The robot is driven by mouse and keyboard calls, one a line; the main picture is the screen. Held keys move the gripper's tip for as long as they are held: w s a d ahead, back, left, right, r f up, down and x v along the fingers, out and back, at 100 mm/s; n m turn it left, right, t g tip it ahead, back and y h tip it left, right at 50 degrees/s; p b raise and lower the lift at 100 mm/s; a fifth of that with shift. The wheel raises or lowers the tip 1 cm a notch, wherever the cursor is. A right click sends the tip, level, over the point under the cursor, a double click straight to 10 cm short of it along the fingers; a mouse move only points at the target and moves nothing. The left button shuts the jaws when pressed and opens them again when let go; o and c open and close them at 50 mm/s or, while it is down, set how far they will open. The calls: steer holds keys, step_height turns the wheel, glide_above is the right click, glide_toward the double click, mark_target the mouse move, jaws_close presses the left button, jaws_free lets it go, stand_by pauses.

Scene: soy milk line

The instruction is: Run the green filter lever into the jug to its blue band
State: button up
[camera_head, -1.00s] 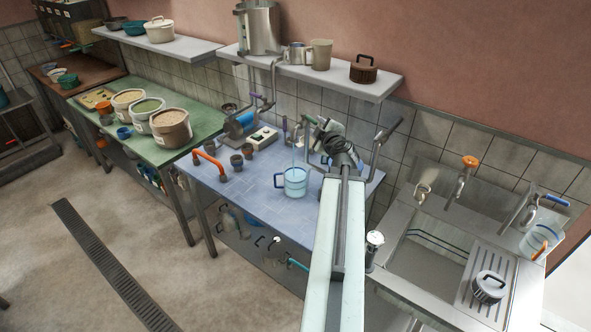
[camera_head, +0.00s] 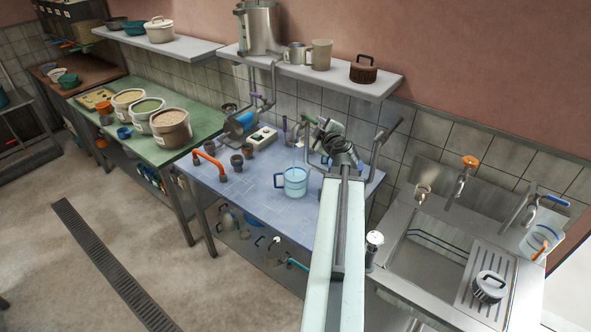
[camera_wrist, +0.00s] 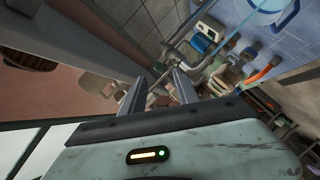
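A clear bluish jug (camera_head: 294,182) with a blue handle stands on the blue-tiled table (camera_head: 245,190), left of my arm. Part of it shows at the top of the wrist view (camera_wrist: 275,18). A thin pale streak shows above its mouth in the head view; I cannot tell if it is liquid. Its band and fill level are too small to read. My gripper (camera_wrist: 159,88) has its two fingers apart and nothing visibly held between them. In the head view it is above the back of the table, partly hidden by my arm. I cannot make out a green lever for certain.
A blue cylinder machine (camera_head: 240,125), a switch box (camera_head: 262,137) and an orange handle (camera_head: 209,160) are on the table left of the jug. A shelf (camera_head: 375,90) with pots overhangs the back. A steel sink (camera_head: 430,255) is at the right.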

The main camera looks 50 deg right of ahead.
mark_target(305, 116)
steer(key=m+t+y+b, duration=0.1)
steer(key=m+b, duration=0.1)
steer(key=m, duration=0.1)
steer(key=d+f+m+t+y+b, duration=0.1)
steer(key=m+t+b, duration=0.1)
steer(key=m, duration=0.1)
steer(key=d+m+t+y+b, duration=0.1)
steer(key=m+b, duration=0.1)
steer(key=m, duration=0.2)
steer(key=shift+s+d+f+y+b, duration=0.2)
steer(key=shift+s+f+y+b, duration=0.1)
steer(key=shift+s+y+b, duration=0.1)
steer(key=x, duration=0.7)
steer(key=shift+w+r, duration=0.1)
steer(key=shift+w, duration=0.1)
jaws_close()
stand_by(0.5)
